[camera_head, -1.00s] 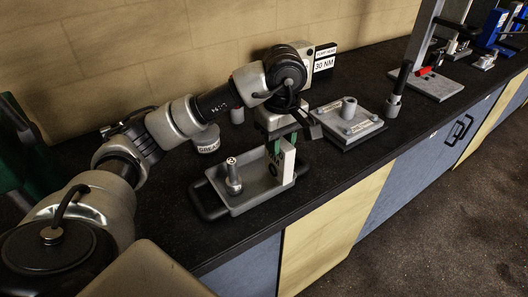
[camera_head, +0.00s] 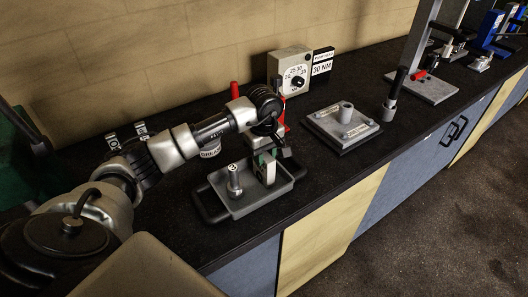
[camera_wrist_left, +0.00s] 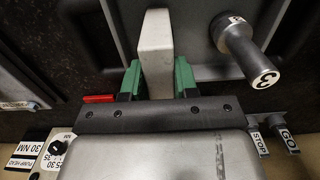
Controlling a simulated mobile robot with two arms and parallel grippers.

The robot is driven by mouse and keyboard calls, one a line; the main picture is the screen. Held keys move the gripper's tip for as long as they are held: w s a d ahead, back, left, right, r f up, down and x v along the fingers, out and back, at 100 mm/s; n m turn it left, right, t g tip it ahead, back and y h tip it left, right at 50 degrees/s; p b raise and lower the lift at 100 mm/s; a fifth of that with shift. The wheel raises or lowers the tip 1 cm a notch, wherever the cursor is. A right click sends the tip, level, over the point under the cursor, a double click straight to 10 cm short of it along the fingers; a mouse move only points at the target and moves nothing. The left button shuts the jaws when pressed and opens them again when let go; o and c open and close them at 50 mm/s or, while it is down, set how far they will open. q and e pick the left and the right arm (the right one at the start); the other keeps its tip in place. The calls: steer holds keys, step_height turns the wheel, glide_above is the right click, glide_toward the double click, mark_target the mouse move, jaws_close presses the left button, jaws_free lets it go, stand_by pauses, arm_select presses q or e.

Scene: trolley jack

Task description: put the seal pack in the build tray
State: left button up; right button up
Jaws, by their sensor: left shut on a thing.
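The seal pack, a pale upright block (camera_head: 267,175), is inside the outline of the grey build tray (camera_head: 247,206). Whether it touches the tray floor I cannot tell. My left gripper (camera_head: 264,156) is shut on its upper part from above. In the left wrist view the pale pack (camera_wrist_left: 156,48) stands between the green fingertips (camera_wrist_left: 157,80), over the grey tray floor (camera_wrist_left: 197,30). A metal post part marked 3 (camera_head: 234,182) stands in the tray to the left of the pack and apart from it. My right gripper is out of view.
A dial box (camera_head: 292,68) with a 30 NM sign (camera_head: 322,62) stands at the back. A red-handled thing (camera_head: 235,90) is partly hidden behind my arm. A grey fixture plate (camera_head: 342,127) lies to the right, with a black-handled tool (camera_head: 395,95) beyond it.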

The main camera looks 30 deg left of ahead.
arm_select(q)
steer(key=shift+f, duration=0.15)
steer(key=o, duration=0.9)
steer(key=shift+r, duration=0.35)
step_height(320, 180, up, 12)
steer(key=b, duration=0.3)
steer(key=shift+f+b, duration=0.15)
steer(key=shift+b, duration=0.25)
steer(key=shift+d+f, duration=0.1)
